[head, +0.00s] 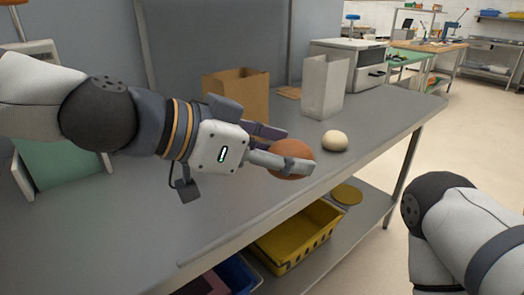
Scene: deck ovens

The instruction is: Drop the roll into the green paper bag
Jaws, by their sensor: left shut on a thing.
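My left gripper (278,150) is shut on a brown round roll (290,170), which is held above the grey table near its front edge. One finger crosses the front of the roll. A green, bag-like thing (62,168) stands on the table at the left, mostly hidden behind my left arm; its opening cannot be seen. The held roll is well to the right of it. My right arm shows at the lower right, but its gripper is out of view.
A brown paper bag (237,90) and a whitish bag (322,87) stand upright at the back of the grey table (370,130). A pale roll (334,141) lies right of the gripper. A yellow crate (297,238) sits on the shelf below. A boxy appliance (350,62) stands behind.

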